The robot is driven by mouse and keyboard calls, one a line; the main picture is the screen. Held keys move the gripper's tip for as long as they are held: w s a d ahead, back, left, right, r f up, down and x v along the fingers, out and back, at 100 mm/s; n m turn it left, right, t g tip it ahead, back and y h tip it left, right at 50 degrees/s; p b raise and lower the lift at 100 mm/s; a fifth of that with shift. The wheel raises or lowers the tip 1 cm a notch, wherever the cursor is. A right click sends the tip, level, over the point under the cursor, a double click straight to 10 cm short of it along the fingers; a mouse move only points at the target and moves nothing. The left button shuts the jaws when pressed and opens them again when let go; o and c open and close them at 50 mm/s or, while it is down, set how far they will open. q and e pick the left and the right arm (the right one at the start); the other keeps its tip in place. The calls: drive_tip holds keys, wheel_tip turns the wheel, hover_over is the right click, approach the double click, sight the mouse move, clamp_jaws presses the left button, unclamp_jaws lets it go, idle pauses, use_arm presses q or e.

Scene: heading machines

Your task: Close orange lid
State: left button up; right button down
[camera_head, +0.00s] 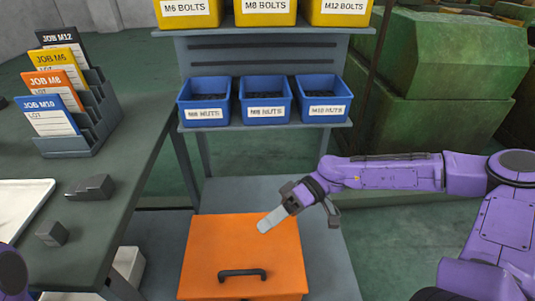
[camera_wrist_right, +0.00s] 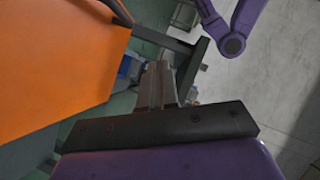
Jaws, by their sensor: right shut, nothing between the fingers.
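The orange lid (camera_head: 222,241) is at the bottom centre of the head view, with a dark handle (camera_head: 243,274) near its front edge. It looks flat or nearly flat; I cannot tell whether it is fully down. My right gripper (camera_head: 266,225) is shut and empty, its fingers overlapping the lid's back right part in the picture. I cannot tell whether they touch it. In the right wrist view the closed fingers (camera_wrist_right: 157,85) point away from me, and the orange panel (camera_wrist_right: 55,65) fills the upper left, beside them. My left gripper is out of view.
Behind the lid stands a rack with blue nut bins (camera_head: 265,101) and yellow bolt bins (camera_head: 265,12) above. A dark table (camera_head: 120,185) on the left holds a card holder (camera_head: 80,140), a white tray (camera_head: 20,210) and small grey blocks (camera_head: 90,187). Green machinery (camera_head: 440,70) stands at the back right.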

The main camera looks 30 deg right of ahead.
sight(271, 272)
drive_tip(key=s+f, duration=0.1)
drive_tip(key=f, duration=0.1)
drive_tip(key=s+a+f+n+t+h, duration=0.1)
drive_tip(key=f, duration=0.1)
drive_tip(key=s+f+n, duration=0.1)
drive_tip(key=s+f, duration=0.1)
drive_tip(key=shift+s+a+t+h, duration=0.1)
drive_tip(key=shift+a+t+h, duration=0.2)
drive_tip(key=shift+t, duration=0.1)
drive_tip(key=shift+s+a+f+b, duration=0.1)
drive_tip(key=shift+s+f+b, duration=0.1)
drive_tip(key=shift+f, duration=0.15)
drive_tip(key=shift+s+a+f+b, duration=0.1)
drive_tip(key=shift+f+b, duration=0.1)
drive_tip(key=shift+f, duration=0.1)
drive_tip(key=shift+d+f, duration=0.1)
drive_tip(key=shift+f, duration=0.05)
drive_tip(key=shift+s+f+n, duration=0.1)
drive_tip(key=shift+s+n, duration=0.1)
drive_tip(key=shift+n, duration=0.1)
drive_tip(key=w+d+r+p, duration=0.1)
drive_tip(key=d+r+p, duration=0.7)
drive_tip(key=d+p, duration=0.2)
drive_tip(key=shift+w+d+p, duration=0.3)
drive_tip(key=shift+w+p, duration=0.1)
drive_tip(key=shift+p, duration=0.3)
drive_tip(key=shift+r, duration=0.1)
